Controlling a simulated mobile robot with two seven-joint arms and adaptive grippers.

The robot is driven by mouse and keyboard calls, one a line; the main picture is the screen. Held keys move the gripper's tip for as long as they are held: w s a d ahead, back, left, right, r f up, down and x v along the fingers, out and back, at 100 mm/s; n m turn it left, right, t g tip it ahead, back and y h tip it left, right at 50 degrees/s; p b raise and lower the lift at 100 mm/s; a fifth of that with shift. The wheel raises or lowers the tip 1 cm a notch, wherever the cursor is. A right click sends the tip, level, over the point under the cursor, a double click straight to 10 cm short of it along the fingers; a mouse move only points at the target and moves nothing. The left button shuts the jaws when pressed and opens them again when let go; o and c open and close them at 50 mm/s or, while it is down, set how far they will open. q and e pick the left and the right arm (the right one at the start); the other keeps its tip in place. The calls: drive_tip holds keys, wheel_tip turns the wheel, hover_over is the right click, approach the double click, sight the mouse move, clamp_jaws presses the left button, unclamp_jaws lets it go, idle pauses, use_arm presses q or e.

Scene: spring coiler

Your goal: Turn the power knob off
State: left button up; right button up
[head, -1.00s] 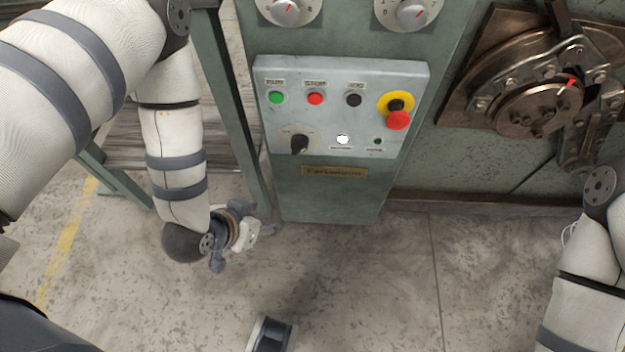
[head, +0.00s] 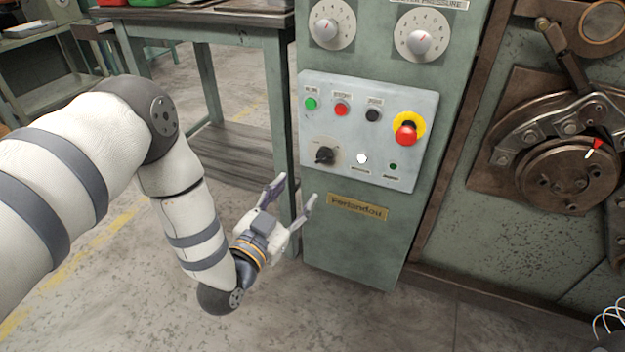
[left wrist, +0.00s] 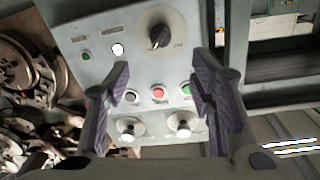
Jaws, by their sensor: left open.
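The power knob (head: 324,156) is a black knob on a pale round plate at the lower left of the grey control panel (head: 410,170). In the left wrist view the knob (left wrist: 160,37) is at top centre, and the panel appears upside down. My left gripper (head: 296,192) is open and empty. Its fingers point up towards the panel, below and left of the knob, and apart from it. In the left wrist view its two fingers (left wrist: 160,80) frame the panel, with the knob above the gap between them. My right gripper is not in view.
Near the knob are a white lamp (head: 362,158), a green button (head: 311,104), a red button (head: 342,109), a black button (head: 373,115) and a red emergency stop (head: 405,134). Two dials sit above. A green table (head: 215,30) stands left; the coiler (head: 570,175) is right.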

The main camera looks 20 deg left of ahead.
sight(320, 160)
use_arm(q)
drive_tip(key=w, duration=0.4)
drive_tip(key=w+b, duration=0.1)
drive_tip(key=w, duration=0.3)
drive_tip(key=w+d+b, duration=0.1)
drive_tip(key=w, duration=0.3)
drive_tip(key=shift+w, duration=0.15)
drive_tip(key=shift+c, duration=0.6)
drive_tip(key=c, duration=1)
